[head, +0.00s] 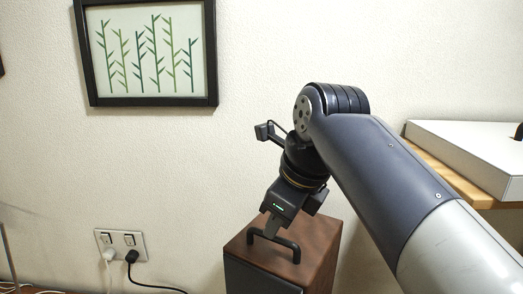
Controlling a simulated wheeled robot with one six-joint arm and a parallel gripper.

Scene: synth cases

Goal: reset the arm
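My gripper (268,230) hangs at the end of my arm, tilted down and to the left. Its fingers show as one narrow grey piece that meets the bar of a black handle (285,243). The handle stands on top of a brown wooden box (318,238) with a dark front. One finger at most shows clearly. The gap between the fingers is hidden, so I cannot tell whether they grip the bar. The lower part of the box is cut off by the frame.
A white box (465,150) lies on a wooden shelf (445,172) at the right, behind my arm. A framed plant picture (150,52) hangs on the wall. A wall socket (120,243) with two plugs is at the lower left. The wall's middle is bare.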

